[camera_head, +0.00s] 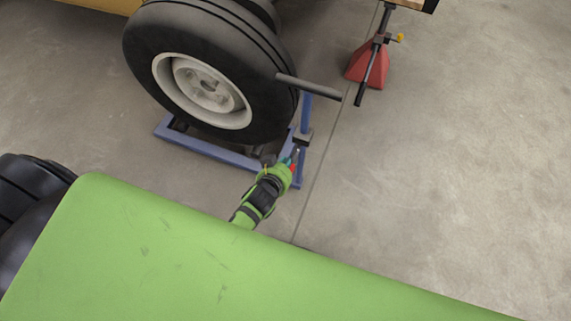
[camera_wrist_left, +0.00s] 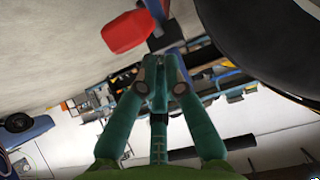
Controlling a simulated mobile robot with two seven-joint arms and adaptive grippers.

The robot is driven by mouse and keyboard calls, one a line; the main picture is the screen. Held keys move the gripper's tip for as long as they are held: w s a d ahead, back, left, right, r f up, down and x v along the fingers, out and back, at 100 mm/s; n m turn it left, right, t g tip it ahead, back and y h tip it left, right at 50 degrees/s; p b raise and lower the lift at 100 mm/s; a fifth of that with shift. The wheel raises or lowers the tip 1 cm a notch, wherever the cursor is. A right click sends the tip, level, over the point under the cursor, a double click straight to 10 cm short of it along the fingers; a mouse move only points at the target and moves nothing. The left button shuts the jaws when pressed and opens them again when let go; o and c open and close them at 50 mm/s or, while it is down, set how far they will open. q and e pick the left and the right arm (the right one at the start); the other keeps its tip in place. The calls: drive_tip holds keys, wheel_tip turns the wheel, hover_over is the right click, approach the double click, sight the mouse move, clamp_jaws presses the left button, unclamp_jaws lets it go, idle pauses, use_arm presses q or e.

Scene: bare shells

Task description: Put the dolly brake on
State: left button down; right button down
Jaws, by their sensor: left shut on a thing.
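The blue wheel dolly (camera_head: 215,152) stands on the floor around the foot of a big black tyre (camera_head: 265,75) with a pale rim. A red brake piece (camera_head: 292,168) sits at its near right corner. In the left wrist view the red piece (camera_wrist_left: 127,32) is just beyond and left of my fingertips. My left gripper (camera_head: 293,156), with teal fingers, is at this corner, close to the red piece. In the left wrist view its fingers (camera_wrist_left: 158,68) are drawn together on the brake lever; the grip itself is mostly hidden. My right gripper is not in view.
A dark handle bar (camera_head: 310,87) sticks out right of the tyre on the dolly's upright. A red jack stand (camera_head: 368,66) stands at the upper right. A large green surface (camera_head: 200,250) fills the lower left. The concrete floor at right is clear.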

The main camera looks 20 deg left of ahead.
use_arm(q)
drive_tip(key=shift+s+f, duration=0.15)
drive_tip(key=shift+f, duration=0.2)
drive_tip(key=f+b, duration=0.1)
drive_tip(key=s+f, duration=0.1)
drive_tip(key=f, duration=0.1)
drive_tip(key=shift+f+b, duration=0.1)
drive_tip(key=shift+b, duration=0.3)
drive_tip(key=shift+s, duration=0.15)
